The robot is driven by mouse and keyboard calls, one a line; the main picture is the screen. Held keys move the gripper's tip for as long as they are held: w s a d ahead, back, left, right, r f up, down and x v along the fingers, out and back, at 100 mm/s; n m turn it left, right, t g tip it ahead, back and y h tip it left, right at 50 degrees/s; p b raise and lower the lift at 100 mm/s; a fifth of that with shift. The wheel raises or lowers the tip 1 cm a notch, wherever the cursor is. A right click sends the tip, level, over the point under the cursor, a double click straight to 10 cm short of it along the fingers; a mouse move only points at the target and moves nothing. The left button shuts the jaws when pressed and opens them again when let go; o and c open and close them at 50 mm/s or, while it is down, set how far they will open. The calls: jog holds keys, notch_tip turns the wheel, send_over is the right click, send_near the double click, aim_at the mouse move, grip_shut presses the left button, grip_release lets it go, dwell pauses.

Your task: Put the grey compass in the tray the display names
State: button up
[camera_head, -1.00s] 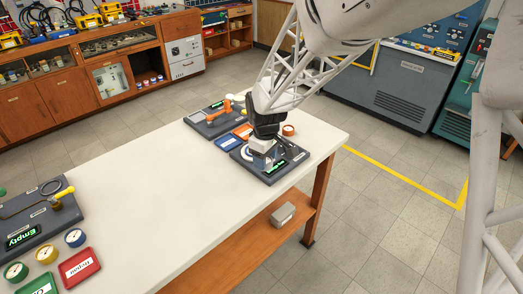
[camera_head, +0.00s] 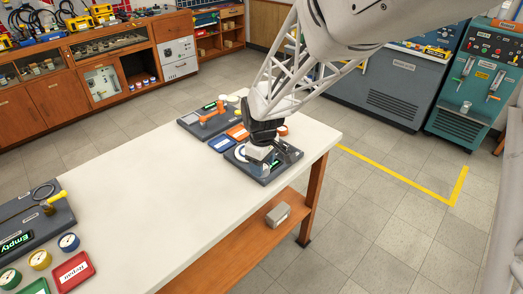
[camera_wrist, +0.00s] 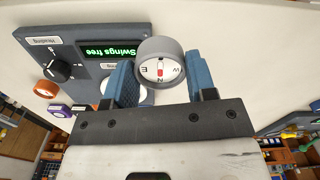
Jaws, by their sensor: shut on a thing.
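In the wrist view my gripper (camera_wrist: 161,66) is shut on the grey compass (camera_wrist: 144,48), a round grey case with a white dial and a red needle, between its blue fingers. In the head view my gripper (camera_head: 259,146) is over the dark test unit (camera_head: 262,178) at the table's far end; the arm hides much of it. The unit's display (camera_wrist: 112,51) reads "Swings free" in green. A blue tray (camera_head: 222,145) and an orange tray (camera_head: 238,132) lie beside the unit, labels too small to read. A red tray (camera_head: 75,270) at near left reads "Repair".
A third unit (camera_head: 203,119) with an orange handle stands behind the trays. The middle of the white table (camera_head: 150,200) is clear.

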notch_tip(320, 180, up, 10)
dwell(1.4)
dwell(0.3)
jog(key=w+a+f, duration=0.3)
jog(key=f, duration=0.1)
jog(key=w+a+f, duration=0.2)
jog(key=a+f, duration=0.1)
jog(key=f, duration=0.1)
jog(key=w+a+f, duration=0.3)
jog(key=f, duration=0.1)
jog(key=shift+w+a+f, duration=0.2)
jog(key=shift+w+f, duration=0.05)
jog(key=shift+w, duration=0.1)
send_over(222, 144)
jog(key=shift+f, duration=0.75)
dwell(0.4)
jog(key=shift+f, duration=1.75)
